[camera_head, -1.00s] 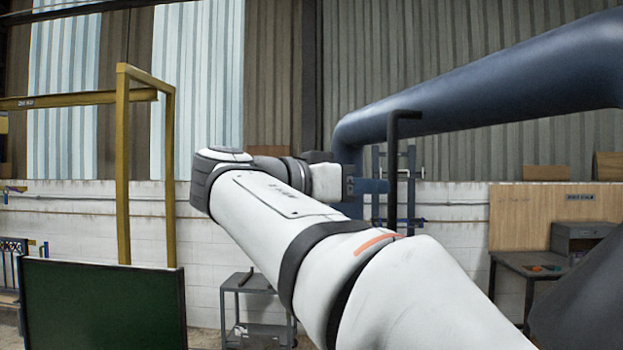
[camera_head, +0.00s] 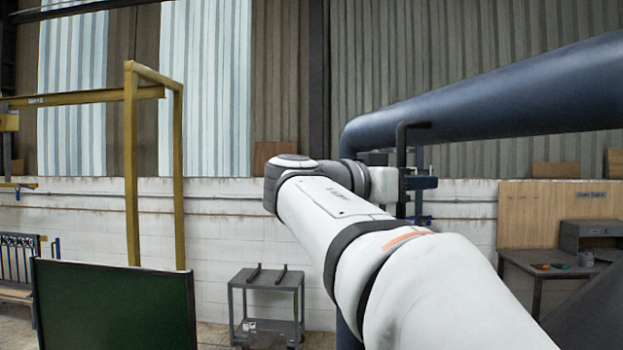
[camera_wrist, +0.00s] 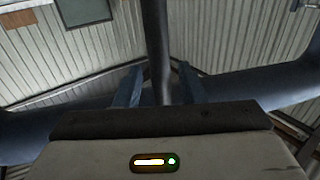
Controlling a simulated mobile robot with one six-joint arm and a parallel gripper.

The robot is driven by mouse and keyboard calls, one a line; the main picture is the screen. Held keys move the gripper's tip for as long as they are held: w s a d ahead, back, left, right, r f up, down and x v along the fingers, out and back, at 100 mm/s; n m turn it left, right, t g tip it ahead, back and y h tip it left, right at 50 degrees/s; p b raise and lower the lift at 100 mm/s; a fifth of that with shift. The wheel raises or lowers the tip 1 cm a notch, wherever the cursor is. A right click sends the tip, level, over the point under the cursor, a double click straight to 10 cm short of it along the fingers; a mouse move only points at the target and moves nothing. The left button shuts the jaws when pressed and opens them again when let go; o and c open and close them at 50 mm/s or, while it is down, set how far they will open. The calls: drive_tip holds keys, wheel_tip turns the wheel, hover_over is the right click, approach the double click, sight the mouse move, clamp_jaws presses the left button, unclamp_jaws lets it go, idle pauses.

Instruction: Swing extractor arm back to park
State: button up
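The extractor arm is a thick blue-grey duct (camera_head: 500,95) that crosses the upper right of the head view and bends down at its left end. A black bar handle (camera_head: 402,142) hangs below it. My gripper (camera_head: 422,183) is at the handle, with its blue fingers reaching past the bar. In the wrist view, my fingers (camera_wrist: 162,88) stand apart on both sides of the dark upright bar (camera_wrist: 158,40). A gap shows between the bar and the right finger, so the gripper looks open around it. My forearm hides the duct's lower part.
A green panel (camera_head: 115,305) stands at the lower left beside a yellow post frame (camera_head: 131,170). A small grey cart (camera_head: 265,284) stands by the white wall. A workbench (camera_head: 550,265) is at the right.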

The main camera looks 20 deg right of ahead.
drive_tip(key=shift+c, duration=0.3)
drive_tip(key=shift+w, duration=0.1)
clamp_jaws()
